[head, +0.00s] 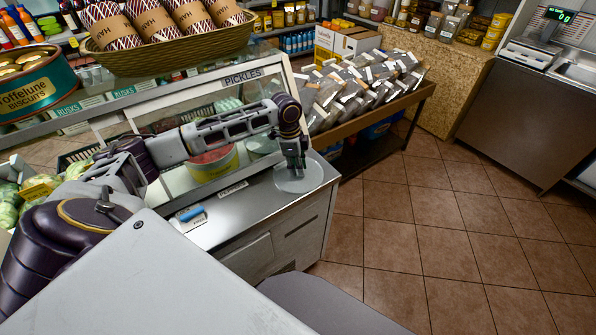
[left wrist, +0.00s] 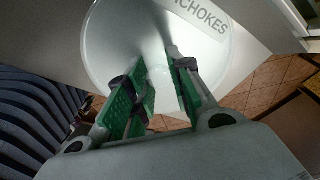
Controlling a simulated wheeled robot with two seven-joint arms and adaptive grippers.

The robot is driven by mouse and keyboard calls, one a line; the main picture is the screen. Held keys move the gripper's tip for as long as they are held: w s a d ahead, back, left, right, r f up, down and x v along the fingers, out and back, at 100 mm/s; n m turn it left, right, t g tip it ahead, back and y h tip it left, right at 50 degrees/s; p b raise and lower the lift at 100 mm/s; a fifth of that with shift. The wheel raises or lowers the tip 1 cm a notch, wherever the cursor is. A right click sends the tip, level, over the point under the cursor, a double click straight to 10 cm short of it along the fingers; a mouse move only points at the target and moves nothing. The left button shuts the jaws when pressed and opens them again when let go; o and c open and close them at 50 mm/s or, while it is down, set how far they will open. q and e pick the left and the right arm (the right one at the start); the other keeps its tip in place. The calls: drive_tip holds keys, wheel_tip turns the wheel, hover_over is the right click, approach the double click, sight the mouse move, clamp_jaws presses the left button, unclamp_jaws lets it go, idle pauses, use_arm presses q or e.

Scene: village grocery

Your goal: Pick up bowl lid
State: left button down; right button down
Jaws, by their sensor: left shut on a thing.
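The bowl lid (head: 299,181) is a round, translucent disc at the right end of the grey counter top in the head view. In the left wrist view the lid (left wrist: 113,35) carries a label ending in "CHOKES". My left gripper (head: 296,172) points down over the lid's middle and is shut on it. In the left wrist view its green-padded fingers (left wrist: 160,72) reach the lid's middle; the part between the fingertips is hard to make out. I cannot tell whether the lid touches the counter. My right gripper is not in view.
The counter (head: 262,208) has a slanted glass case marked "PICKLES", with bowls (head: 214,162) behind the glass. A blue item (head: 191,213) lies left of the lid. A rack of bagged goods (head: 360,88) stands behind right. The tiled floor (head: 440,240) at right is clear.

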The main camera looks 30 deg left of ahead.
use_arm(q)
wheel_tip(320, 180, up, 10)
idle(0.7)
idle(0.6)
